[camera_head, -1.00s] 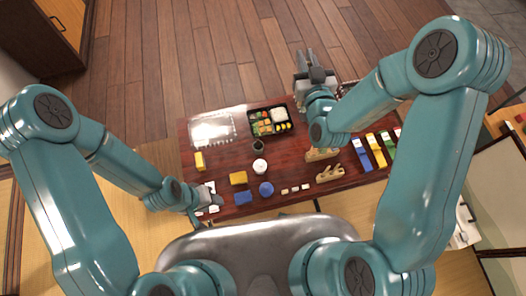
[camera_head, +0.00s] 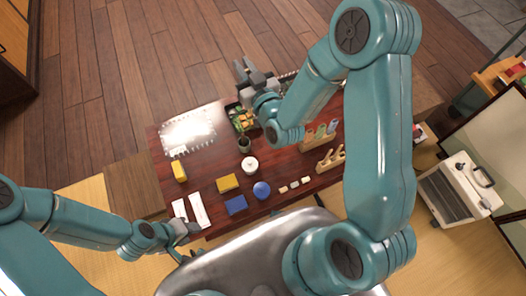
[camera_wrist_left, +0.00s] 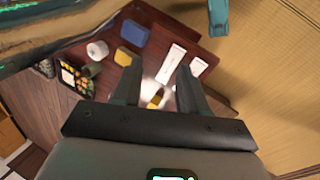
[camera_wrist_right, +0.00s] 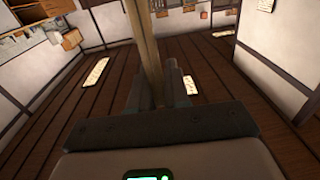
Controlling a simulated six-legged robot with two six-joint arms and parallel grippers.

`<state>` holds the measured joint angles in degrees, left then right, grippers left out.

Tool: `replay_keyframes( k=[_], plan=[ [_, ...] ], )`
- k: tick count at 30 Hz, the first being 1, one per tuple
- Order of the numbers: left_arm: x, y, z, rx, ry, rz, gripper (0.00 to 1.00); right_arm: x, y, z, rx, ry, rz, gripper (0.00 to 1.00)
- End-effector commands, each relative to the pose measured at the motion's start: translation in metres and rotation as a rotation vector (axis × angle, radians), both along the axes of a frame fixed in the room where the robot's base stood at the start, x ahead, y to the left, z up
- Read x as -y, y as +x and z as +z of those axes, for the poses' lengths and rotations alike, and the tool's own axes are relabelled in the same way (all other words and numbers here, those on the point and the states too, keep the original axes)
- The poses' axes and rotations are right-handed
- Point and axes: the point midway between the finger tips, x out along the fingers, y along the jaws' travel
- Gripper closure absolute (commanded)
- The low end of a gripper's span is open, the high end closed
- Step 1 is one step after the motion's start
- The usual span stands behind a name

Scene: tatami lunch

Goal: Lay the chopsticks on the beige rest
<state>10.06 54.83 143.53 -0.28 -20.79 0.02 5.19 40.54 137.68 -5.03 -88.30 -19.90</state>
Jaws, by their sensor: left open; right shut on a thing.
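In the right wrist view, my right gripper (camera_wrist_right: 160,88) is shut on the chopsticks (camera_wrist_right: 147,40), which look like long pale sticks pointing away from the jaws. In the head view this gripper (camera_head: 250,72) is above the far side of the table, near the bento box; the chopsticks are hard to make out there. My left gripper (camera_head: 190,228) is open and empty at the front left corner, beside white strips (camera_head: 199,210).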

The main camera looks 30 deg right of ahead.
Motion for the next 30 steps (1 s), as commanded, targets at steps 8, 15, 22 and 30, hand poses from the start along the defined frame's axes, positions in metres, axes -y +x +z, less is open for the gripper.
replay_keyframes(
  k=[8,15,22,30],
  plan=[
    [0.0,0.0,-0.103,0.0,0.0,0.0,0.31,0.0,0.002,-0.106,-0.004,0.0,-0.002,1.0],
    [0.0,0.0,-0.153,0.0,0.0,0.0,0.0,0.023,0.014,-0.205,-0.144,0.006,-0.08,1.0],
    [0.0,0.0,-0.162,0.0,0.0,0.0,0.0,0.062,0.011,-0.305,-0.489,0.034,-0.126,1.0],
    [0.0,0.0,-0.152,0.0,0.0,0.0,0.0,0.07,-0.015,-0.379,-0.912,0.035,-0.061,1.0]
  ],
)
